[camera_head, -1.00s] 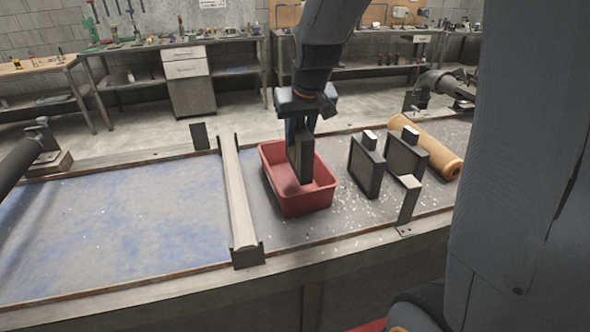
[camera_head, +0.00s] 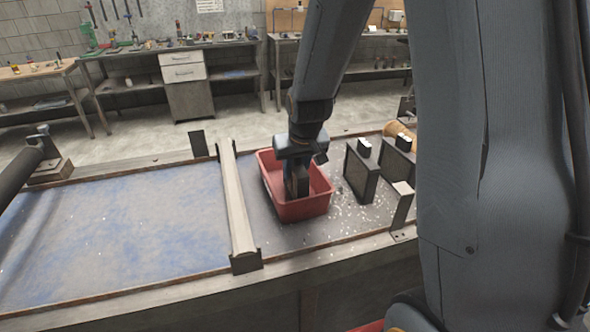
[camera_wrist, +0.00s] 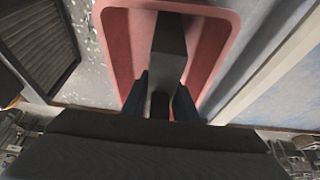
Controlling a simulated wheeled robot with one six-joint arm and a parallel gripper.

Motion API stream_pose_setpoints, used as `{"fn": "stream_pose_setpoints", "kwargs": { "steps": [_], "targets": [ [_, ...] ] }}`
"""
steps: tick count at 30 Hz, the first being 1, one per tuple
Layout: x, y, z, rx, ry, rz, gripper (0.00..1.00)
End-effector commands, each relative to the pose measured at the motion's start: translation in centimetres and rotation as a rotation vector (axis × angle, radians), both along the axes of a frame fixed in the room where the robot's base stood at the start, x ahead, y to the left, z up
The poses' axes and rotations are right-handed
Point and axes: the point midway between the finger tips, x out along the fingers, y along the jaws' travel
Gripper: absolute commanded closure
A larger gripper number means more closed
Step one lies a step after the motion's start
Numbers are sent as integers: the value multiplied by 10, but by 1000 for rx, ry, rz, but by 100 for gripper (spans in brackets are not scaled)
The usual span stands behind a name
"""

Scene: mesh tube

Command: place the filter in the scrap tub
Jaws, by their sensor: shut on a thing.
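The filter (camera_head: 303,186) is a dark, flat, framed piece, held upright inside the red scrap tub (camera_head: 305,211). My gripper (camera_head: 297,166) is shut on its top and points down into the tub. In the wrist view the filter (camera_wrist: 168,50) stands between the blue fingers of my gripper (camera_wrist: 160,98), with the tub (camera_wrist: 118,45) around it. I cannot tell whether the filter touches the tub floor.
Two more dark framed filters (camera_head: 360,174) stand right of the tub, with a tan roll (camera_head: 400,130) behind them. A raised metal rail (camera_head: 236,205) runs left of the tub. The blue-stained table surface (camera_head: 110,235) beyond it is clear.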

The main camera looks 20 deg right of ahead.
Motion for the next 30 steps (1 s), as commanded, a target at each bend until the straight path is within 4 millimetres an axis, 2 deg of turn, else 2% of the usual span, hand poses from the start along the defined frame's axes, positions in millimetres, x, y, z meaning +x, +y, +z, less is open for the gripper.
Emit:
{"fn": "stream_pose_setpoints", "kwargs": {
  "steps": [3, 4, 7, 15, 20, 30],
  "targets": [
    [0, 0, -3, 0, 0, 0, 100],
    [0, 0, -3, 0, 0, 0, 70],
    [0, 0, -2, 0, 0, 0, 55],
    [0, 0, -2, 0, 0, 0, 55],
    [-1, 0, 5, 0, -3, 1, 55],
    [-16, 0, 44, 0, -6, 1, 55]
  ]
}}
